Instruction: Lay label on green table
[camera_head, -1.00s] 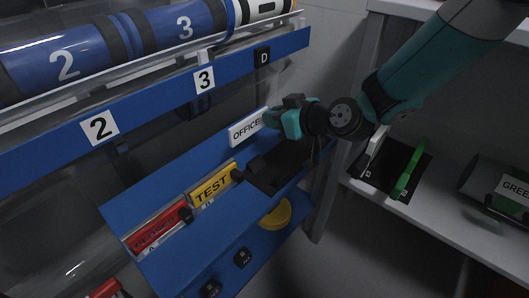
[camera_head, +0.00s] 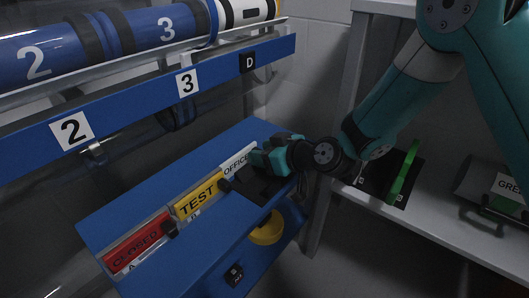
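My gripper (camera_head: 262,158) is at the right end of a white label reading OFFICE (camera_head: 238,160) and covers that end. The label has come down along with my gripper, so the gripper appears shut on it, though the fingertips are hidden. I see no surface clearly recognisable as a green table; a cut-off sign starting GRE (camera_head: 510,188) shows at the right edge.
A dark pad (camera_head: 250,188) lies below my gripper. A blue tube rack (camera_head: 130,112) hangs above the shelf at the left. A yellow round part (camera_head: 267,232) sits on the shelf's front side. At right, a grey shelf (camera_head: 430,215) carries a green upright piece (camera_head: 404,175).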

